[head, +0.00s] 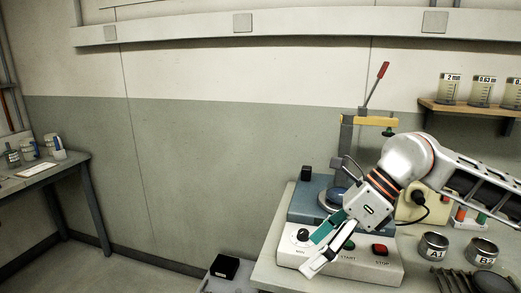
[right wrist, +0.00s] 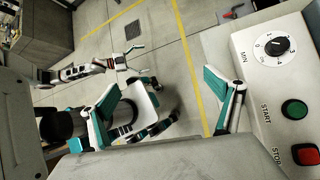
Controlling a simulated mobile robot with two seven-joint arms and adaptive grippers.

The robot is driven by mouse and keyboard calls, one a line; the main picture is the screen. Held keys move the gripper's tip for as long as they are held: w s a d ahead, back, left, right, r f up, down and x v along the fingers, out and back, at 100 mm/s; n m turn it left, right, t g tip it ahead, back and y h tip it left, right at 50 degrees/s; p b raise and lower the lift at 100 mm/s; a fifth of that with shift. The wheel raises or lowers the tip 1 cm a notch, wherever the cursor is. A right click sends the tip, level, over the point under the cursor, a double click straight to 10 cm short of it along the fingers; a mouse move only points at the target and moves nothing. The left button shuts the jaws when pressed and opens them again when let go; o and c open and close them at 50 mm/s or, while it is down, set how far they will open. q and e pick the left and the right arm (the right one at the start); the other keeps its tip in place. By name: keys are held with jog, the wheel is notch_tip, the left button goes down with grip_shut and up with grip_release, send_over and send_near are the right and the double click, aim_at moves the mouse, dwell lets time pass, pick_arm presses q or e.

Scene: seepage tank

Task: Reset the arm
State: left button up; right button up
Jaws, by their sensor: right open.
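My right arm comes in from the right in the head view, with its gripper (head: 318,250) low over the left part of a white control box (head: 350,268). The gripper is open, with nothing between its fingers. In the right wrist view its two green-and-white fingers (right wrist: 165,108) are spread apart, and the control box (right wrist: 260,75) lies to their right. Whether a finger touches the box, I cannot tell. My left arm is not in the head view.
The box carries a dial (head: 303,235), a green START button (head: 348,245) and a red STOP button (head: 380,249). A press with a red-tipped lever (head: 375,82) stands behind. Labelled tins (head: 433,246) sit to the right.

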jog(key=s+a+r+m+g+y, duration=0.1)
jog(key=s+a+m+y, duration=0.25)
jog(key=a+y, duration=0.3)
jog(key=s+a+m+y, duration=0.2)
jog(key=a+m+y, duration=0.25)
jog(key=a, duration=0.35)
jog(key=w+d+f+m+t+h, duration=0.1)
jog(key=w+d+f+m+t, duration=0.25)
jog(key=m+t, duration=0.45)
jog(key=w+d+f+m+t, duration=0.2)
jog(key=w+f+m+t, duration=0.15)
jog(key=m+t, duration=0.5)
jog(key=d+f+m+t+h, duration=0.1)
jog(key=d+f+m+h, duration=0.3)
jog(key=f+m, duration=0.25)
jog(key=d+f+m+t+h, duration=0.1)
jog(key=d+f+m+h, duration=0.35)
jog(key=f, duration=0.25)
jog(key=s+d+f+m+g+h, duration=0.3)
jog(key=s+d+f+m, duration=0.1)
jog(key=s+f, duration=0.5)
jog(key=s+d+f+m+g+h, duration=0.3)
jog(key=s+d+f+m, duration=0.2)
jog(key=f, duration=0.9)
jog(key=s+d, duration=0.1)
jog(key=s, duration=0.2)
jog(key=shift+s+f+h, duration=0.25)
jog(key=shift+s+h, duration=0.1)
jog(key=shift+s, duration=0.05)
jog(key=shift+g, duration=0.25)
